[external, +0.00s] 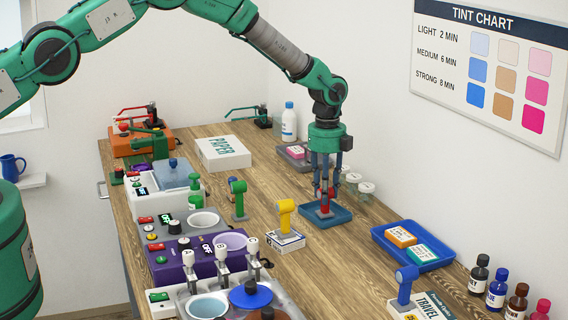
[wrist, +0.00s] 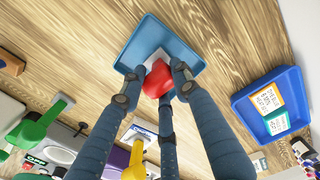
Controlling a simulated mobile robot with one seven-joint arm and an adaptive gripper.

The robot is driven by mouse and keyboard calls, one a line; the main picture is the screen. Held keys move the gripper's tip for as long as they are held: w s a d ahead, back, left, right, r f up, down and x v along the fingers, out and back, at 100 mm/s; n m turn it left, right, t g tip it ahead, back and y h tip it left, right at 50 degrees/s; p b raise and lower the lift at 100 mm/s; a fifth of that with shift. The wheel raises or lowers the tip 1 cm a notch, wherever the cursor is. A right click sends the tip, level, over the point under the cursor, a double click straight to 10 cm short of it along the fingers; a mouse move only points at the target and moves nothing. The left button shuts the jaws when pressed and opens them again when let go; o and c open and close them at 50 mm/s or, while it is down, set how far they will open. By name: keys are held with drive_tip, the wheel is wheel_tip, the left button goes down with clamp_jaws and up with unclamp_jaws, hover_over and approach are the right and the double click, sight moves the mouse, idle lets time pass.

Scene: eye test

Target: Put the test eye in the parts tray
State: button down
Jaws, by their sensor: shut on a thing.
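My gripper (external: 325,194) points straight down, its three blue fingers closed around a red, rounded thing (external: 325,198), which I take for the test eye. It also shows in the wrist view (wrist: 158,80) between the fingertips. The red thing is over a shallow teal-blue tray (external: 345,214), perhaps the parts tray, also in the wrist view (wrist: 140,45). A pale square shows in the tray behind the red thing; I cannot tell whether it is part of it. The lower end of the red thing is low within the tray's outline; I cannot tell whether it touches the bottom.
A yellow device (external: 286,212) on a small box and a green device (external: 238,195) stand left of the tray. A deeper blue tray (external: 379,236) with two small boxes lies to the right. Jars (external: 366,189) stand behind. Bare wood (external: 330,255) lies in front.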

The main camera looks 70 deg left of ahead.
drive_tip(key=shift+f, duration=0.15)
drive_tip(key=c, duration=1.3)
unclamp_jaws()
wheel_tip(320, 180, up, 12)
drive_tip(key=shift+r+b, duration=0.25)
drive_tip(key=shift+b, duration=0.2)
